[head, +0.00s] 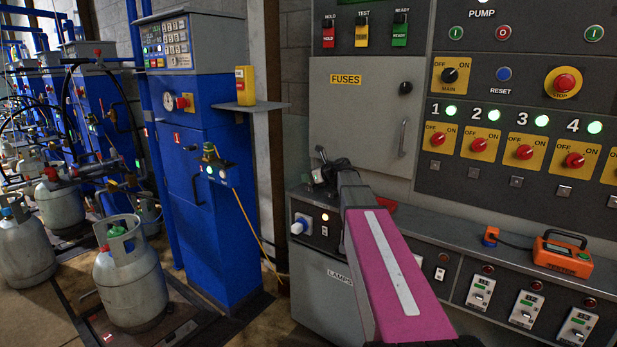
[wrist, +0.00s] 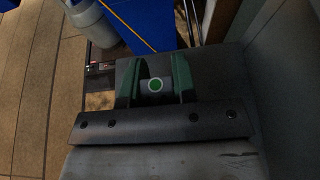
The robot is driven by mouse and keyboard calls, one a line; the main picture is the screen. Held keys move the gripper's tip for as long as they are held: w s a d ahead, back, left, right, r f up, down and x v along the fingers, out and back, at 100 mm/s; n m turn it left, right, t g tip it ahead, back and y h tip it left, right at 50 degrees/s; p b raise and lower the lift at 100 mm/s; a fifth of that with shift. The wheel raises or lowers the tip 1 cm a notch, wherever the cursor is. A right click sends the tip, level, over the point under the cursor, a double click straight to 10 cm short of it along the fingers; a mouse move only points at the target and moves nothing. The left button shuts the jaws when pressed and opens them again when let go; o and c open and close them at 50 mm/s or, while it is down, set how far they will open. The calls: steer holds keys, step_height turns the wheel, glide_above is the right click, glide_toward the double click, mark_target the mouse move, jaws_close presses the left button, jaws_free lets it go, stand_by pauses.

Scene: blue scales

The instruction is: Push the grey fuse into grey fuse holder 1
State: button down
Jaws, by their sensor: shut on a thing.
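My gripper (head: 325,172) is at the far end of my pink arm, in front of the lower part of the closed grey cabinet labelled FUSES (head: 362,130). In the wrist view its green fingers (wrist: 156,85) are shut on a small grey cylinder, which looks like the grey fuse (wrist: 144,86). In the head view the fuse cannot be made out at the gripper. I cannot see grey fuse holder 1 in either view.
A grey ledge (head: 480,225) runs below the panel, with an orange device (head: 562,257) at its right. A blue scale cabinet (head: 205,160) stands left of the gripper. Gas cylinders (head: 130,275) stand on the floor at left.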

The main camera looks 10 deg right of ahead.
steer(key=shift+f, duration=0.45)
steer(key=c, duration=0.8)
jaws_free()
steer(key=v, duration=1)
steer(key=shift+s+d+r, duration=0.1)
steer(key=shift+s+d, duration=0.1)
steer(key=shift+s, duration=0.05)
